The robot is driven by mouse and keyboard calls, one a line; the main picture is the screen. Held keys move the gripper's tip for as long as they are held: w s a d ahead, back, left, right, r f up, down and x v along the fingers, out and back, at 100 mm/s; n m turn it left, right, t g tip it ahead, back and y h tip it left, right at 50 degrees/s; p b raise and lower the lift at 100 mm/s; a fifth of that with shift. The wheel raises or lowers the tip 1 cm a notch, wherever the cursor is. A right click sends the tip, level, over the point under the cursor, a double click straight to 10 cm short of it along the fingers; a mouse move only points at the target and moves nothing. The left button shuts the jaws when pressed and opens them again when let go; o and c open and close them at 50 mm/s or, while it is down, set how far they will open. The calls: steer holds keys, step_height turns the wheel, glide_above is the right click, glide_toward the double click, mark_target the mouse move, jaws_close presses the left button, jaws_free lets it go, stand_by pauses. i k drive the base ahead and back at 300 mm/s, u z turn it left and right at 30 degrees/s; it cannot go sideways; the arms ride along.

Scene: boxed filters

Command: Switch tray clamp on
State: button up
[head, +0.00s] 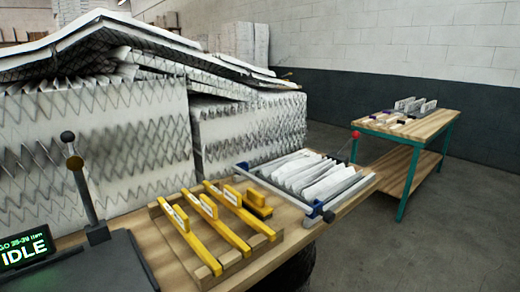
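The tray (258,182) sits on the wooden bench with blue and light rails along its edges and white pleated filter pieces in it. A lever with a red ball end (355,135) rises at its far right corner, tilted up to the right. A dark round knob (328,217) is on its near corner. I cannot tell which part is the tray clamp's switch, or whether the clamp is on. My gripper is not in view.
A yellow-barred wooden rack (217,268) stands left of the tray. At far left are a grey upright lever with a dark ball (67,137) and a display reading IDLE (25,250). Big filter stacks (95,145) stand behind. A green-legged table (420,130) is at right, with open floor before it.

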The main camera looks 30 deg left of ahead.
mark_target(355, 135)
steer(key=u, duration=0.65)
steer(key=i, duration=0.9)
steer(key=u, duration=0.25)
